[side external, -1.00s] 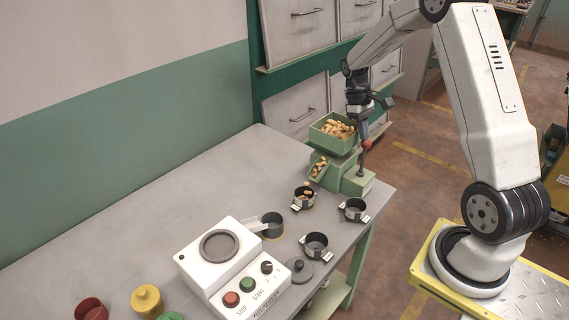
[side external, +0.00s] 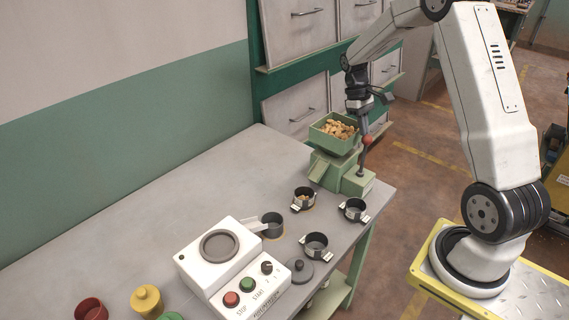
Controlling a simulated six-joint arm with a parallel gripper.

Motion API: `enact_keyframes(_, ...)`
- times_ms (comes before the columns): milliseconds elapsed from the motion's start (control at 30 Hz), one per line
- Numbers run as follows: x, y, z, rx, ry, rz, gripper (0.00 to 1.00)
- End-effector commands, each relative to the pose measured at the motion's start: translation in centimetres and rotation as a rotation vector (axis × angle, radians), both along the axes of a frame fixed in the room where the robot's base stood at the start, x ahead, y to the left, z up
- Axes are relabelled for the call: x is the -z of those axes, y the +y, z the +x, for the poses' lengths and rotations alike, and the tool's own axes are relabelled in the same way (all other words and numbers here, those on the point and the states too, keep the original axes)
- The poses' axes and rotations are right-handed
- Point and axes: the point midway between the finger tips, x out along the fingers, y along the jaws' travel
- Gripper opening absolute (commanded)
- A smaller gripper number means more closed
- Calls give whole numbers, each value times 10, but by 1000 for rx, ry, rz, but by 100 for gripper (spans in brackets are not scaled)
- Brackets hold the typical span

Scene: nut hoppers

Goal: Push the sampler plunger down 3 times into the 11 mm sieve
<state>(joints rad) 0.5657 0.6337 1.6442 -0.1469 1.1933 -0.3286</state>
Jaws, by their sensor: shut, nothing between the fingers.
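The green sampler has a hopper tray (side external: 322,139) full of nuts and a sloped chute (side external: 318,168) that is now bare. Its plunger, a dark rod with a red knob (side external: 368,140), stands on the block at the sampler's right. My gripper (side external: 364,128) is shut and points down just above the knob; I cannot tell whether it touches. A dark round sieve (side external: 304,199) stands below the chute's mouth with some nuts inside. Its label is too small to read.
Two more sieves (side external: 354,209) (side external: 316,245) stand empty near the table's right edge. A dark pan (side external: 272,224), a lid (side external: 299,270) and a white machine with buttons (side external: 222,262) are in front. The table's left back is clear.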

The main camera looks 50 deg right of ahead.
Motion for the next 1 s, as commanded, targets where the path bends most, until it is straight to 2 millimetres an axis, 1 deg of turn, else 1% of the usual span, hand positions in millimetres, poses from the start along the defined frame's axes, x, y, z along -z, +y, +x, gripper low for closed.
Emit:
enact_keyframes(600, -96, -6, 36, -2, -9, -5, 0)
enact_keyframes(800, -114, -7, 42, -2, -7, -5, 0)
enact_keyframes(1000, -119, -7, 44, -3, -7, -3, 0)
